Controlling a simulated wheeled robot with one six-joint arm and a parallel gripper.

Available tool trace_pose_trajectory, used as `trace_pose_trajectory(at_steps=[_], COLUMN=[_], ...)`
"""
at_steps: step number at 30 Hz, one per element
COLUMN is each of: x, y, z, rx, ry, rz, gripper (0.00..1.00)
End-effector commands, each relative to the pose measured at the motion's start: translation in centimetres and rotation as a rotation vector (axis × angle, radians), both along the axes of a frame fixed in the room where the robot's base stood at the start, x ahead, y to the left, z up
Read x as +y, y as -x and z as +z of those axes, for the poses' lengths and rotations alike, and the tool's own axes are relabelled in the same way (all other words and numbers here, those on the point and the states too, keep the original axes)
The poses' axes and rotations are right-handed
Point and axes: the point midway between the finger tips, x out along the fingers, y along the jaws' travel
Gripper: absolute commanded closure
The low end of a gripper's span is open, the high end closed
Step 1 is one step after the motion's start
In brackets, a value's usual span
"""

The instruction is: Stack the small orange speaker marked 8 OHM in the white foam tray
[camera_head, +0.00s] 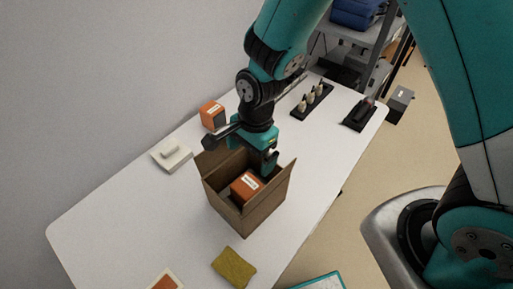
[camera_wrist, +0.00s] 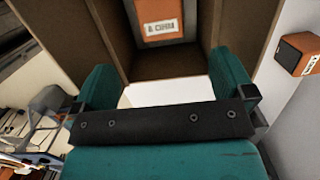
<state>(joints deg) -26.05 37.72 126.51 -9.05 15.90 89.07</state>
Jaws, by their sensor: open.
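An orange speaker (camera_head: 245,187) with a white label lies inside an open brown cardboard box (camera_head: 257,218). It also shows at the top of the wrist view (camera_wrist: 161,31), where its label is too blurred to read surely. A second orange speaker (camera_head: 208,112) with a dark side stands on the table behind the box, and at the right in the wrist view (camera_wrist: 301,50). A white slab with a raised piece (camera_head: 171,155), possibly the foam tray, lies left of the box. My gripper (camera_head: 269,160) is open and empty at the box's mouth; its fingers (camera_wrist: 163,84) are apart.
Box flaps stand up around my gripper. A black holder with several pale pieces (camera_head: 312,101) and a black stand (camera_head: 360,115) are at the back right. A mustard cloth (camera_head: 234,267) and an orange-and-white flat item (camera_head: 165,280) lie in front. The table's left part is clear.

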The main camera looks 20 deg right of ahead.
Motion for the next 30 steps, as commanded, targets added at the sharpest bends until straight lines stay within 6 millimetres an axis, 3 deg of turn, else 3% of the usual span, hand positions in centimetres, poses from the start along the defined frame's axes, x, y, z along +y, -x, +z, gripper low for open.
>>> trace_pose_trajectory(at_steps=[4,7,12,15,21,30], x=[-0.3,-0.8,-2.3,-3.3,-4.5,-4.8], y=[0.4,1.7,6.2,9.1,13.0,13.8], z=[3.9,8.6,16.5,19.5,22.2,22.6], rx=[-0.035,-0.093,-0.244,-0.333,-0.447,-0.467], ry=[-0.048,-0.110,-0.203,-0.228,-0.235,-0.234], rz=[0.151,0.388,0.909,1.188,1.543,1.622], gripper=[0.00,0.00,0.00,0.00,0.00,0.00])
